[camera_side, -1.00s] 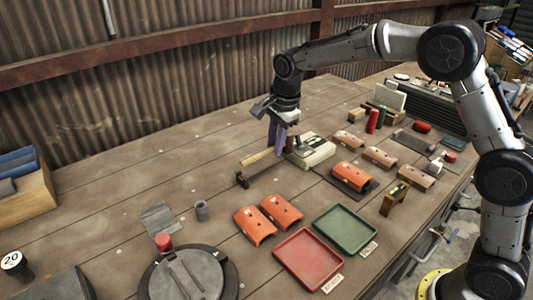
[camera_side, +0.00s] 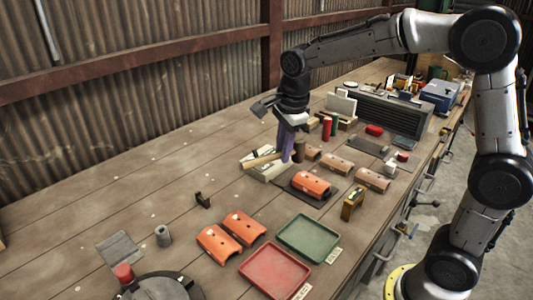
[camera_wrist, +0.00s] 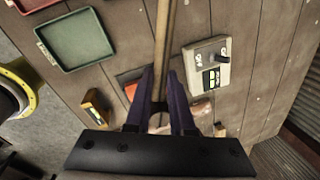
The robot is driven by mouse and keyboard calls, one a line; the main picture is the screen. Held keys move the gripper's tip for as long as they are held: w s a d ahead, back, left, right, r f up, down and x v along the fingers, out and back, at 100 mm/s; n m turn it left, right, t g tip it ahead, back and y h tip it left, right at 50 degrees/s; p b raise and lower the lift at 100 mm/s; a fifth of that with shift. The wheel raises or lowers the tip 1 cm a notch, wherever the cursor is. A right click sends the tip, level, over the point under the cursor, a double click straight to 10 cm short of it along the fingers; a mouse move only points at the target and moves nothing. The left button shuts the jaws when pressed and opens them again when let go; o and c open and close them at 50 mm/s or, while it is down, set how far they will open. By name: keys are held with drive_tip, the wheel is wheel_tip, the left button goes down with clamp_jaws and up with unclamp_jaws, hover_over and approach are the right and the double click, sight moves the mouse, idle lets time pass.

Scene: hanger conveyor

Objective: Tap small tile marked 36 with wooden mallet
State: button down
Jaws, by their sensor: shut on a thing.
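My gripper (camera_side: 286,148) is shut on the mallet's wooden handle (camera_side: 262,159), above the back middle of the bench. In the wrist view the handle (camera_wrist: 165,40) runs up the picture from between my purple fingers (camera_wrist: 163,105). A dark brown cylinder (camera_side: 299,151) beside the fingers may be the mallet head; I cannot be sure. The handle crosses in front of a pale control box (camera_side: 262,174), which shows with a switch and a display in the wrist view (camera_wrist: 208,65). I cannot read the number 36 on any tile.
Orange curved pieces (camera_side: 218,243) lie near the green tray (camera_side: 308,238) and red tray (camera_side: 275,270). Another orange piece (camera_side: 311,186) and brown pieces (camera_side: 373,179) lie right of my gripper. A small black bracket (camera_side: 203,200) stands front left. The left bench is mostly clear.

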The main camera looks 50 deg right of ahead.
sight(300, 139)
drive_tip(key=shift+m, duration=0.9)
drive_tip(key=d, duration=0.3)
drive_tip(key=s+d, duration=0.1)
drive_tip(key=d, duration=0.1)
drive_tip(key=shift+d+f, duration=0.2)
drive_tip(key=shift+f, duration=2.4)
drive_tip(key=shift+f, duration=0.1)
drive_tip(key=shift+f, duration=1.45)
drive_tip(key=shift+r, duration=4.05)
